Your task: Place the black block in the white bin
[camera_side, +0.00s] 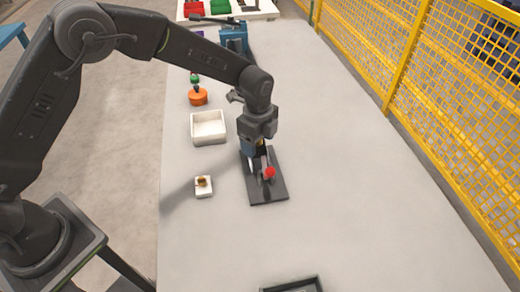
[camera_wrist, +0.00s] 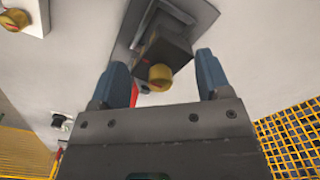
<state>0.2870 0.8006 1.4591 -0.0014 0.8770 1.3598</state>
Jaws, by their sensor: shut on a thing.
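The black block (camera_wrist: 165,50), with a round yellow knob on its end, shows between the two blue fingers of my gripper (camera_wrist: 165,80) in the wrist view. My gripper is shut on it. In the side view, my gripper (camera_side: 257,158) points down over the far part of a dark plate (camera_side: 267,194), and its fingers mostly hide the block. I cannot tell whether the block touches the plate. The white bin (camera_side: 208,128) is a shallow, open, square box to the left of my gripper, and looks empty.
A red ball (camera_side: 269,172) is at the plate, close to my fingers. A small white block with a brass knob (camera_side: 203,186) sits left of the plate. An orange round part (camera_side: 198,97) stands beyond the bin. A yellow fence (camera_side: 400,60) runs along the right; the table's right side is clear.

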